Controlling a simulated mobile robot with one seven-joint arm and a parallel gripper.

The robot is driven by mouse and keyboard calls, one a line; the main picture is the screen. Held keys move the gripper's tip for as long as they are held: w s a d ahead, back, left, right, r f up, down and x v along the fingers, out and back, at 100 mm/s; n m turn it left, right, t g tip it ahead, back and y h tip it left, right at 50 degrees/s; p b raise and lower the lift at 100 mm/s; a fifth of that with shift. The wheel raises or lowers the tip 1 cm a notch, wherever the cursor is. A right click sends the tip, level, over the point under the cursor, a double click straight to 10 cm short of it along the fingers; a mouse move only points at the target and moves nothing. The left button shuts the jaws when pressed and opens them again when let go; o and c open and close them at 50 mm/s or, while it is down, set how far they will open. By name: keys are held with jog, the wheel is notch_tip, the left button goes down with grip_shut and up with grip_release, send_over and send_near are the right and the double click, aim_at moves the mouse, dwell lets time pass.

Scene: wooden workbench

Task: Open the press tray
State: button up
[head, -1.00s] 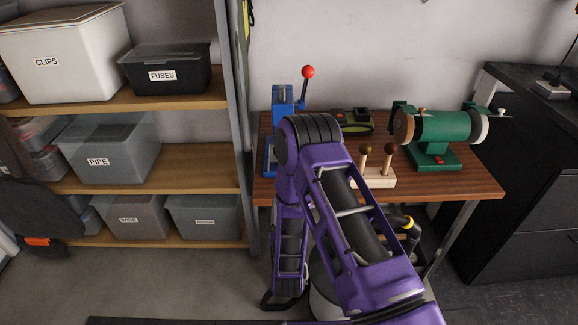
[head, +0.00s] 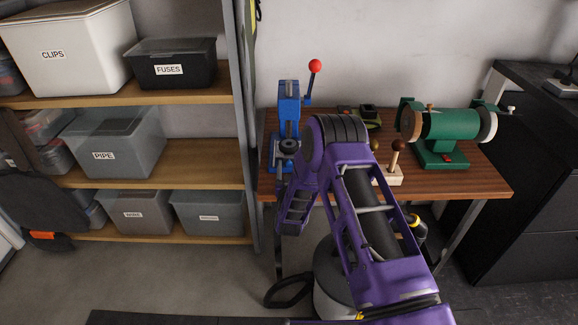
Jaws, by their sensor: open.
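The blue press (head: 289,108) stands at the left end of the wooden workbench, with a lever topped by a red ball (head: 316,66) on its right side. A dark round part and grey metal show low on the press, partly behind my purple arm. I cannot make out the press tray or tell how far open it is. My arm rises in front of the bench and bends down beside the press. I cannot make out my gripper's fingers.
A green bench grinder (head: 446,125) stands at the right of the workbench (head: 470,186). A wooden block with dark-knobbed pegs (head: 394,174) is partly behind my arm. Shelves with bins (head: 115,150) stand left, a black cabinet (head: 530,190) right.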

jog(key=shift+w, duration=0.65)
grip_shut()
dwell(1.0)
